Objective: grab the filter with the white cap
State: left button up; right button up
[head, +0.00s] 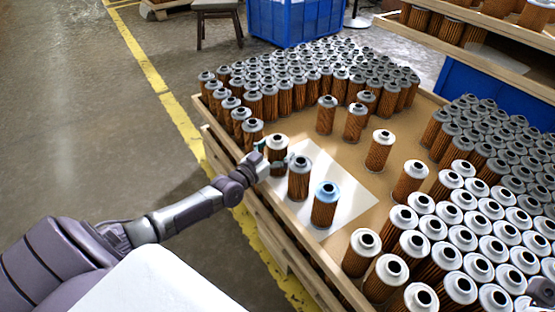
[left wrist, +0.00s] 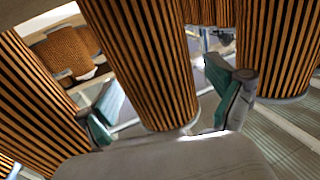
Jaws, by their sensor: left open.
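A filter with a white cap (head: 277,143) stands at the left edge of the tray, by the white sheet. My left gripper (head: 276,163) is at this filter, low on its near side, with its fingers apart. In the left wrist view a brown pleated filter body (left wrist: 143,60) stands between the two open green-padded fingers (left wrist: 165,88); its cap is out of that view. A grey-capped filter (head: 299,182) stands close to the right of the gripper. A blue-capped filter (head: 325,208) is nearer. A dark part at the lower right corner looks like my right gripper (head: 542,291); its fingers are unclear.
White-capped filters (head: 380,152) stand singly and in a dense group (head: 455,245) at the right. Grey-capped filters (head: 300,85) crowd the back. The wooden tray's edge (head: 222,140) lies under my left arm. The white sheet (head: 350,195) has bare room right of the blue-capped filter.

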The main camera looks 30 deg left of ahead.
pick_arm(q)
jog(key=shift+c, duration=0.2)
jog(key=c, duration=1.3)
